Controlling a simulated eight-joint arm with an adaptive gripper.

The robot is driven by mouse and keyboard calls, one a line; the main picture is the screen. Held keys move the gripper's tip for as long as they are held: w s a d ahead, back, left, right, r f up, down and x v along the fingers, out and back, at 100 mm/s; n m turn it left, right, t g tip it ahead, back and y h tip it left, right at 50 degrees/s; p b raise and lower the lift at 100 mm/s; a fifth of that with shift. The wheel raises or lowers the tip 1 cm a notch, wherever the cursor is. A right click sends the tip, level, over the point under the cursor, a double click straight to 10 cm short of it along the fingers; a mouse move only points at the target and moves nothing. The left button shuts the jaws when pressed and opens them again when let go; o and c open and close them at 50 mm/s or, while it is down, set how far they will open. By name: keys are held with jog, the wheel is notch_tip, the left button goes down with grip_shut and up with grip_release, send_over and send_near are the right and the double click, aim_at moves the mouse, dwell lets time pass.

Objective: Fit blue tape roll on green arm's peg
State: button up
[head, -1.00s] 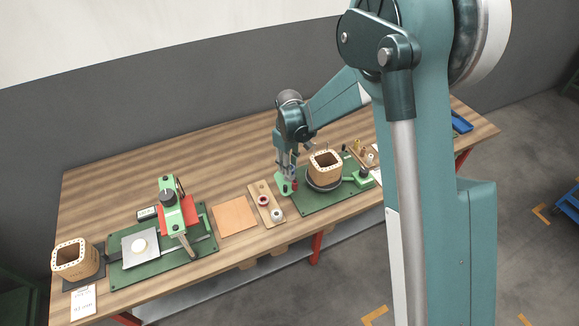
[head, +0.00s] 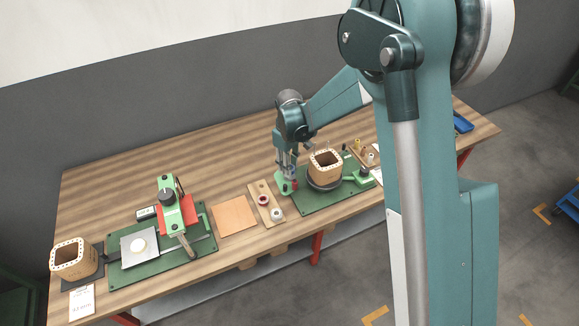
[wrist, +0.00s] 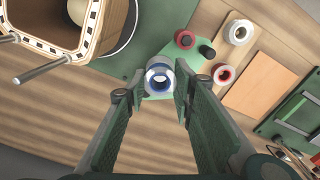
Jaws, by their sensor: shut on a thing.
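The blue tape roll (wrist: 160,79) shows in the wrist view as a pale ring with a blue edge, its open hole facing the camera. My gripper (wrist: 161,84) is shut on it, one finger on each side. The roll is over or against the light green arm (wrist: 158,54). I cannot tell whether a peg is inside its hole. A red roll (wrist: 185,39) and a black knob (wrist: 206,51) are on the green arm beyond it. In the head view my gripper (head: 287,170) is at the green arm (head: 283,187); the blue roll is too small to make out there.
A wooden coil form (head: 326,163) stands close to the right of my gripper on a green base plate (head: 318,201). The tabletop behind is clear.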

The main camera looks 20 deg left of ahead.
jog(key=shift+f+b, duration=1.15)
dwell(0.7)
jog(key=o, duration=1.2)
jog(key=shift+r, duration=0.15)
jog(key=shift+r+p, duration=0.7)
jog(key=shift+r, duration=1.65)
